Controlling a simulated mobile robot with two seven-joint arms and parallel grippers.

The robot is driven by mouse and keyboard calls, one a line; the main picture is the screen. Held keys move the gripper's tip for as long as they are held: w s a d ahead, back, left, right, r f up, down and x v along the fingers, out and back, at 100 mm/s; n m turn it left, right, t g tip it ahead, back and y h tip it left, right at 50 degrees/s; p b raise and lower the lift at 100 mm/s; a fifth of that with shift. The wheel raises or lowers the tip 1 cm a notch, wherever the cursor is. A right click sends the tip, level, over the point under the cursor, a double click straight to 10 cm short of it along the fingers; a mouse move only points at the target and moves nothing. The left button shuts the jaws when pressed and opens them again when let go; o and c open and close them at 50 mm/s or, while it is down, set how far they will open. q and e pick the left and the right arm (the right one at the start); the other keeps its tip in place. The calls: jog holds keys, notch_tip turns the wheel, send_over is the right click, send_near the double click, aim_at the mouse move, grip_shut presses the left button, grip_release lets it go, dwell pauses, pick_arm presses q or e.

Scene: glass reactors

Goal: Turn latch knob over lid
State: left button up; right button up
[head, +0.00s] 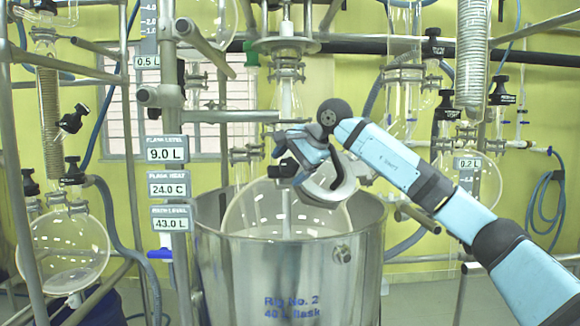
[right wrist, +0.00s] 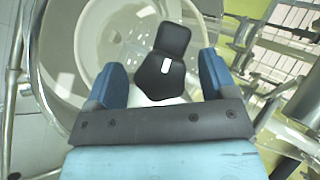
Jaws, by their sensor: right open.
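The latch knob (right wrist: 163,75) is black with a narrow lever-like tab and a small white mark, and it shows in the middle of the right wrist view. The pale lid under it is mostly hidden. My right gripper (right wrist: 161,64) is open, with one blue finger on each side of the knob and a visible gap to both. In the head view my right gripper (head: 292,150) is over the glass flask in the steel bath, and a black part that looks like the knob (head: 284,169) shows just below it. My left gripper is not in view.
The steel bath (head: 285,270) holds the round glass flask (head: 252,212). A post with display labels (head: 168,155) stands at its left. Another round flask (head: 62,250) is at far left. Rig tubes and glassware crowd above and behind my right arm.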

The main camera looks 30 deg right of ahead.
jog(key=c, duration=0.9)
